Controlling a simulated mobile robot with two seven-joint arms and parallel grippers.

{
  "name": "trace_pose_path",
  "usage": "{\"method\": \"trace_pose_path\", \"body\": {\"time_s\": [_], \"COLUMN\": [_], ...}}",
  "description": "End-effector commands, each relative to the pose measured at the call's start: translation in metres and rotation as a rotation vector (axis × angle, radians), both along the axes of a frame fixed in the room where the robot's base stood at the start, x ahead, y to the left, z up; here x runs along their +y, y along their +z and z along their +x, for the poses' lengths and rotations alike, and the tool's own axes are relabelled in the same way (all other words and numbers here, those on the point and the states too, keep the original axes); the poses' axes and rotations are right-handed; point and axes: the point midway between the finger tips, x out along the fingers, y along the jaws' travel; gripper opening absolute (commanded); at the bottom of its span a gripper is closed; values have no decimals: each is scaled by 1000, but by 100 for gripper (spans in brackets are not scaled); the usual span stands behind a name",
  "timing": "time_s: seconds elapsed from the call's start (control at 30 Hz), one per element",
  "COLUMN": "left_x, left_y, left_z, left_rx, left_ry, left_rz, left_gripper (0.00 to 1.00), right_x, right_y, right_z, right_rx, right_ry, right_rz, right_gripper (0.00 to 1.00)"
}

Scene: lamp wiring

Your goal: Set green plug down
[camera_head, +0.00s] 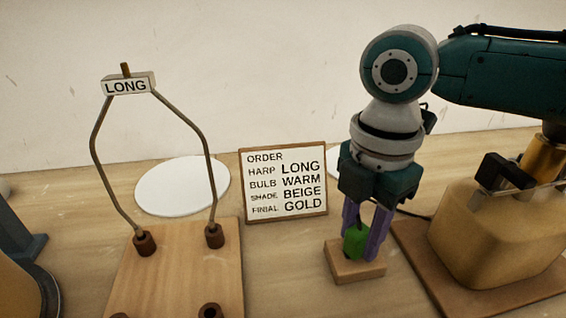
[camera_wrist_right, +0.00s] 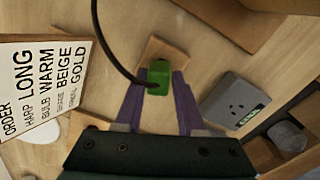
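The green plug (camera_head: 355,241) is between the purple fingers of my right gripper (camera_head: 366,238), which points straight down. In the right wrist view the fingers (camera_wrist_right: 158,92) close in on both sides of the plug (camera_wrist_right: 158,76), and a black cord runs from it. The plug is at a small wooden block (camera_head: 355,269); its lower end is at the block's top, and I cannot tell whether it rests there. The block also shows in the wrist view (camera_wrist_right: 165,50). My left gripper is not in view.
A grey outlet box (camera_wrist_right: 235,103) stands near the block in the wrist view. An order card (camera_head: 283,183) stands left of my right gripper. A lamp harp labelled LONG (camera_head: 126,85) stands on a wooden board (camera_head: 180,283). A tan lamp base (camera_head: 490,245) is close on the right.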

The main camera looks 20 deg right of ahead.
Motion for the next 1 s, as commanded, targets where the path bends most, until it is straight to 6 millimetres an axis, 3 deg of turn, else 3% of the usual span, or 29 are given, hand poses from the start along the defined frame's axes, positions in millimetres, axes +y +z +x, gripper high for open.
{"method": "trace_pose_path", "body": {"time_s": [0.2, 0.53, 1.0], "left_x": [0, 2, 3], "left_y": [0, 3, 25], "left_z": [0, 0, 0], "left_rx": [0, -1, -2], "left_ry": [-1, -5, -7], "left_rz": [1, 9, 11], "left_gripper": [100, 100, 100], "right_x": [0, 0, 0], "right_y": [0, 9, 109], "right_z": [0, 1, 1], "right_rx": [0, -3, -4], "right_ry": [0, 0, 0], "right_rz": [0, 0, 2], "right_gripper": [62, 62, 62]}}
